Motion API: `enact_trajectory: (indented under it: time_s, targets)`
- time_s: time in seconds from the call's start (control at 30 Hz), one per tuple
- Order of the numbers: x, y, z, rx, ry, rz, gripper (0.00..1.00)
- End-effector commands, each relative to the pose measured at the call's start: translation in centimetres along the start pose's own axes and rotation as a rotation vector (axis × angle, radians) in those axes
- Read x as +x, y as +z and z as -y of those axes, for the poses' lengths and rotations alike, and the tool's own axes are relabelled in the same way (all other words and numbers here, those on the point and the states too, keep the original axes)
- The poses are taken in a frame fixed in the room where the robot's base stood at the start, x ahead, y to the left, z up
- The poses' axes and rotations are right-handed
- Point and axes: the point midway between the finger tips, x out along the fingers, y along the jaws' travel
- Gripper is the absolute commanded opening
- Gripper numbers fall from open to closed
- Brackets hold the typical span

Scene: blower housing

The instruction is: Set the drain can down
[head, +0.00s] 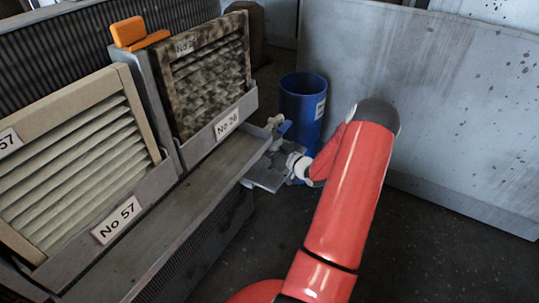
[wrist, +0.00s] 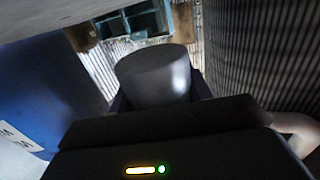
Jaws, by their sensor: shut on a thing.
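The drain can is most likely the plain grey cylinder (wrist: 155,75) at the middle of the wrist view. My gripper (wrist: 158,93) is shut on it, with dark fingers on both sides. The can's lower part is hidden behind the gripper body. In the head view my red arm reaches to the right end of the filter rack, and the wrist is beside the blue bin. The can cannot be told apart clearly there. A small grey ledge (head: 268,178) shows below the wrist; whether the can touches anything is not visible.
A blue bin (head: 303,108) with a white label stands close behind my wrist; its blue side (wrist: 45,100) fills the left of the wrist view. Filters No 57 (head: 75,165) and No 26 (head: 208,75) sit in the rack at left. Dark floor (head: 430,255) is clear at right.

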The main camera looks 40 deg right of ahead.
Motion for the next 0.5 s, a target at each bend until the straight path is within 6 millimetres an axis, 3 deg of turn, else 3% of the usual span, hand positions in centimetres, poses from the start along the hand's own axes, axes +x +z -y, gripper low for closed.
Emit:
enact_trajectory:
  time_s: [0.3,0.5]
  targets:
    - [0.4,3.8,0.1,0.002,0.000,0.000,0.25]
    - [0.6,3.9,0.1,-0.001,0.000,0.000,0.25]
